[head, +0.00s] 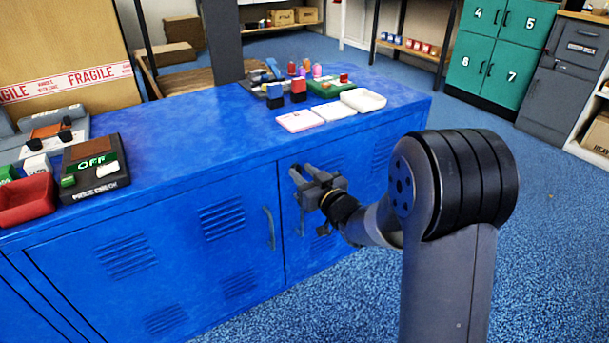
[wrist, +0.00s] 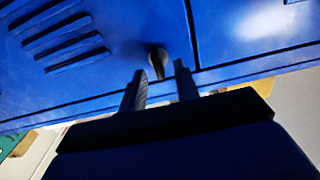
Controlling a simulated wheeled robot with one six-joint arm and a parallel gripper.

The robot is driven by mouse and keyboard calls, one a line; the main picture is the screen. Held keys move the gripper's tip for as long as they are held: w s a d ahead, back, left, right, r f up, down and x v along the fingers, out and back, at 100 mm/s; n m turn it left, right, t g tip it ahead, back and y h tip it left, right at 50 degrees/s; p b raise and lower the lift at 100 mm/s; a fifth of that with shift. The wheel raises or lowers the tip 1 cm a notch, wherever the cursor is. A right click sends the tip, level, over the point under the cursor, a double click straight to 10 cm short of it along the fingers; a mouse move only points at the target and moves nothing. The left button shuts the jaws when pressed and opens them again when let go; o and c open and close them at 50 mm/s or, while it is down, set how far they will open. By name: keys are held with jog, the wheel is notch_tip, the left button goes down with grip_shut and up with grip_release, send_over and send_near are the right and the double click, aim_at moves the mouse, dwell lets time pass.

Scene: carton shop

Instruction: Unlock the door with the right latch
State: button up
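The blue cabinet has a left door (head: 170,250) with a grey bar handle (head: 268,228), and a right door (head: 375,165) with a handle (head: 300,220) partly behind my gripper. My gripper (head: 302,171) is near the upper front of the right door, close to the seam between the doors. In the wrist view a small dark knob or latch (wrist: 157,60) sticks out from the blue face beside a seam. My gripper (wrist: 163,86) is open there, with its fingers on either side of that piece; I cannot tell whether they touch it. My gripper hides the latch in the head view.
On the blue top stand a black OFF device (head: 95,165), a red bin (head: 25,198), a white tray (head: 363,100) and small coloured items. Green lockers (head: 505,50) and a grey cabinet (head: 565,85) stand at the back right. The blue floor (head: 560,230) at right is clear.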

jog(key=shift+c, duration=0.2)
grip_shut()
dwell(0.4)
jog(key=m+p, duration=0.1)
jog(key=m, duration=0.1)
jog(key=m+p, duration=0.1)
jog(key=m, duration=0.2)
jog(key=m+p, duration=0.1)
jog(key=m, duration=0.1)
jog(key=shift+w+d+m+p, duration=0.15)
jog(key=shift+d+m+p, duration=0.1)
jog(key=shift+m+p, duration=0.1)
jog(key=m+p, duration=0.1)
jog(key=m, duration=0.2)
jog(key=m+p, duration=0.1)
jog(key=m, duration=0.2)
jog(key=m+p, duration=0.2)
jog(key=m, duration=0.2)
jog(key=shift+w+d+f, duration=0.1)
jog(key=shift+d+f, duration=0.05)
jog(key=shift+f, duration=0.2)
jog(key=shift+m, duration=0.25)
